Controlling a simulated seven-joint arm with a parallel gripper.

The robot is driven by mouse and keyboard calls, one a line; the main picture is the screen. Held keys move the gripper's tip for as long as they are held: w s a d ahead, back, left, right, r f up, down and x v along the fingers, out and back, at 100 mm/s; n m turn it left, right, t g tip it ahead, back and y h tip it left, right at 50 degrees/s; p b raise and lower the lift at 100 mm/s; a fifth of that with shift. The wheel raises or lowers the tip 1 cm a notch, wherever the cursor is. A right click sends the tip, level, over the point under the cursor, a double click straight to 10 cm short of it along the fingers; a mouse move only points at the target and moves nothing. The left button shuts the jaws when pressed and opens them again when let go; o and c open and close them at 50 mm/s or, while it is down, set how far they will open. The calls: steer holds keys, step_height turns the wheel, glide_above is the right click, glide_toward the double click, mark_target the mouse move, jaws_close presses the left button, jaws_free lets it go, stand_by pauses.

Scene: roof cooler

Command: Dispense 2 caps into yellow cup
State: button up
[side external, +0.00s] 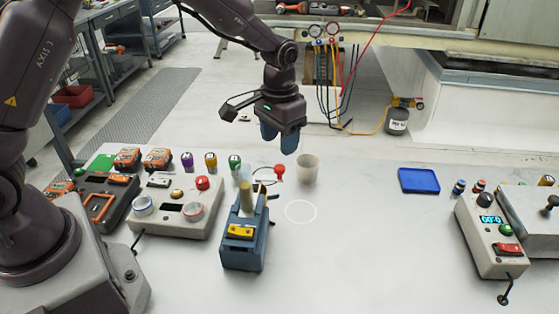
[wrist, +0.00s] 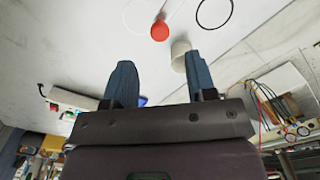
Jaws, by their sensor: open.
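A pale cream cup (side external: 308,169) stands upright on the bench; no clearly yellow cup shows. In the wrist view the cup (wrist: 180,56) is beyond the fingertips. A blue dispenser-like device (side external: 242,245) with a yellow label and an upright yellowish tube (side external: 247,196) stands left of a white ring (side external: 300,211) drawn on the bench. A red ball knob (side external: 279,171) is behind the device; it also shows in the wrist view (wrist: 159,31). My gripper (side external: 279,142) is open and empty, above the bench near knob and cup. Its two blue fingers (wrist: 160,82) are apart. No loose caps are distinguishable.
Purple, yellow and green-topped bottles (side external: 210,161) stand at the back left. A beige button box (side external: 176,212) is left of the device. A blue tray (side external: 418,181) and a display box (side external: 490,238) are at right. The bench between ring and tray is clear.

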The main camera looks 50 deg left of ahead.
mark_target(280, 167)
step_height(280, 167, down, 7)
steer(key=shift+r, duration=0.1)
stand_by(0.3)
